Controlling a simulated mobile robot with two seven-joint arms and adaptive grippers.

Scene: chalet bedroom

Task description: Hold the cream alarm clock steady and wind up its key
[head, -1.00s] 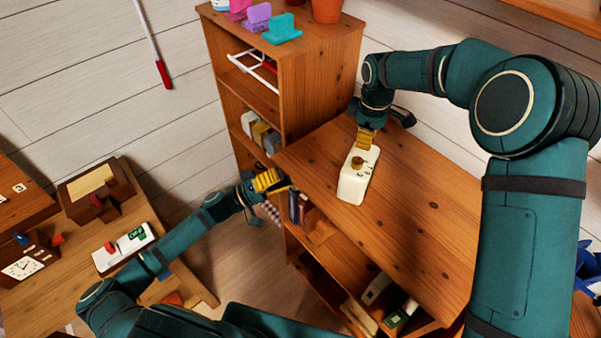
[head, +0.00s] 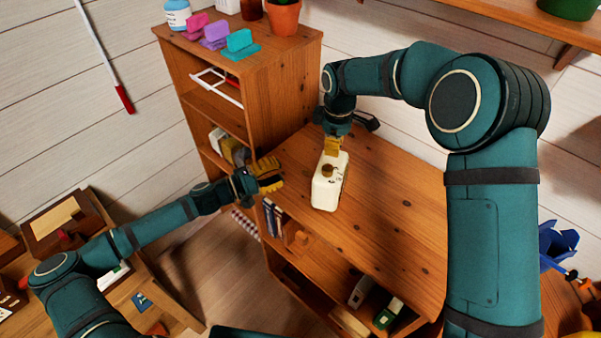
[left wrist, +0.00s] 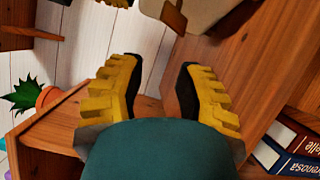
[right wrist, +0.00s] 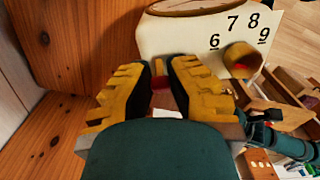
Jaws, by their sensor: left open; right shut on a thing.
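The cream alarm clock (head: 323,195) stands on the wooden shelf top near its left edge. A brass-brown fitting (head: 327,170) shows on it. In the right wrist view the clock (right wrist: 190,35) has black numerals, and a yellow-brown round part (right wrist: 242,58) sticks out; I cannot tell for certain which part is the key. My right gripper (head: 333,147) is shut on the far end of the clock; its fingers hide the contact. My left gripper (head: 270,174) is open and empty, left of the clock and apart from it. In the left wrist view the clock (left wrist: 205,10) and a brown part (left wrist: 174,17) show beyond the fingertips.
The low shelf top (head: 395,205) is clear right of the clock. A taller bookcase (head: 265,85) with colored objects and a plant pot (head: 283,17) stands behind left. Books (head: 273,218) are in the low shelf. A wooden desk (head: 165,285) is at lower left.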

